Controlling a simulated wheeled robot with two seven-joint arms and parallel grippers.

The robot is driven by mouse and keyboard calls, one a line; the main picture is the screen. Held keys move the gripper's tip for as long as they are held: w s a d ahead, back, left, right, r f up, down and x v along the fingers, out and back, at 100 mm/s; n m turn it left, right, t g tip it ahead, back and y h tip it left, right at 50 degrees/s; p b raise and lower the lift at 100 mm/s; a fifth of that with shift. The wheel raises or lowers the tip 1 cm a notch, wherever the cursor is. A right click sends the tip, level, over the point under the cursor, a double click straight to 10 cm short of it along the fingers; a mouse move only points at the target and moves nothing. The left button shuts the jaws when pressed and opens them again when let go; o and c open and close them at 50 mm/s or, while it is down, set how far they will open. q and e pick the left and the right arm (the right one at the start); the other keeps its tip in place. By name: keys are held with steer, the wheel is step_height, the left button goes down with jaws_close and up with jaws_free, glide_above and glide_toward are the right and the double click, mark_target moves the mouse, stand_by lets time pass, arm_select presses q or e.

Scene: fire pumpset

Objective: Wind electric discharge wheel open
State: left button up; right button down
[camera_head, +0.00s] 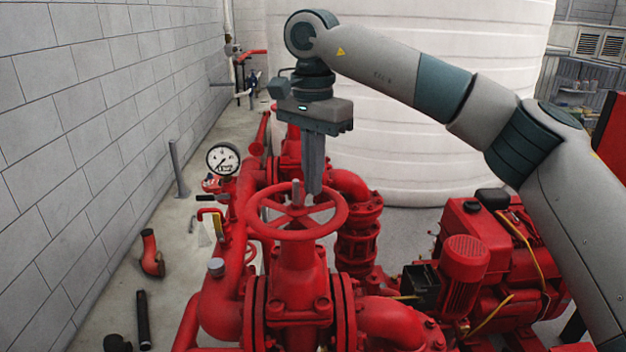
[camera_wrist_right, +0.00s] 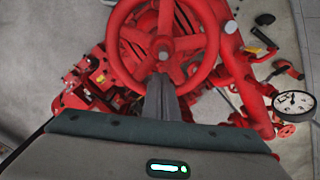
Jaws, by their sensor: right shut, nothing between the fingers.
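The red discharge handwheel (camera_head: 258,222) lies flat on top of a red valve in the middle of the head view. It has spokes and a pale stem (camera_head: 296,192) standing up at its hub. In the wrist view the wheel (camera_wrist_right: 212,60) fills the upper middle. My right gripper (camera_head: 315,190) points down, fingers together and empty, with its tips over the far side of the wheel. In the wrist view its fingers (camera_wrist_right: 160,82) show near the hub. I cannot tell whether the tips touch or pass between the spokes. My left gripper is not in view.
A pressure gauge (camera_head: 222,158) stands left of the wheel. A red motor and pump set (camera_head: 468,262) is at the right. A large white tank (camera_head: 420,120) is behind. Pipe pieces (camera_head: 143,318) lie on the floor by the grey block wall (camera_head: 70,130).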

step_height(320, 180, up, 5)
steer(key=p, duration=0.3)
steer(key=shift+f, duration=0.1)
stand_by(0.5)
